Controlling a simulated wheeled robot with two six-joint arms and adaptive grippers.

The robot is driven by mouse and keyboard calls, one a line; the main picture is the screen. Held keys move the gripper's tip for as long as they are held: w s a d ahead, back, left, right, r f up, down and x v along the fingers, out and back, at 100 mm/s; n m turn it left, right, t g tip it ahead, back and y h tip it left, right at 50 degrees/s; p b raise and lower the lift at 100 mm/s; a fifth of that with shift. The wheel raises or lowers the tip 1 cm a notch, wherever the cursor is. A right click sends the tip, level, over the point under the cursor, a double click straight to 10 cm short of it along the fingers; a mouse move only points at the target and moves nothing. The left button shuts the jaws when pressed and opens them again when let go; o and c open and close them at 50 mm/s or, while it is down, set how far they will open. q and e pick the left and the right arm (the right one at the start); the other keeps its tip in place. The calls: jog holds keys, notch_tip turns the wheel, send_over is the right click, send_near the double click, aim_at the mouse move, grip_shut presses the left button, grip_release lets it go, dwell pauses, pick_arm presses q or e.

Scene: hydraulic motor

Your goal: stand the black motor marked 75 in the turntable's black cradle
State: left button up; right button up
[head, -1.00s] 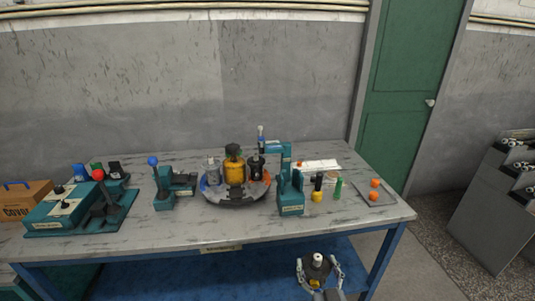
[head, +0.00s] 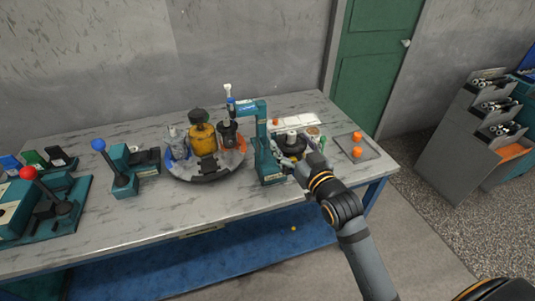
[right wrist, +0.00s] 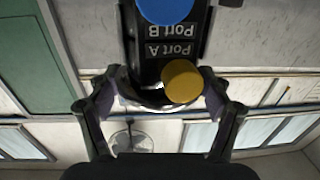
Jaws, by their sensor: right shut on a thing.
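My right gripper (head: 298,158) is shut on a black motor (head: 292,140) with a pale shaft on top. In the head view it holds the motor roughly upright at the table's right part, just right of the teal press; I cannot tell whether it touches the table. In the right wrist view the motor (right wrist: 155,48) shows Port A and Port B labels and a blue and a yellow cap; no 75 is readable. My left gripper is out of view.
The teal press (head: 266,150) stands between the turntable and the held motor. Lever stands (head: 122,170) fill the left of the table. Bare tabletop (head: 215,210) runs along the front edge.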

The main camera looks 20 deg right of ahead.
jog(key=shift+s+r, duration=0.15)
jog(key=shift+r, duration=0.15)
jog(key=w+f, duration=0.3)
jog(key=w, duration=0.4)
jog(key=w+a+f, duration=0.1)
jog(key=w+f, duration=0.3)
jog(key=w, duration=0.3)
jog(key=shift+a+f, duration=0.2)
jog(key=shift+f, duration=0.1)
jog(key=o, duration=1.8)
jog(key=shift+f, duration=0.2)
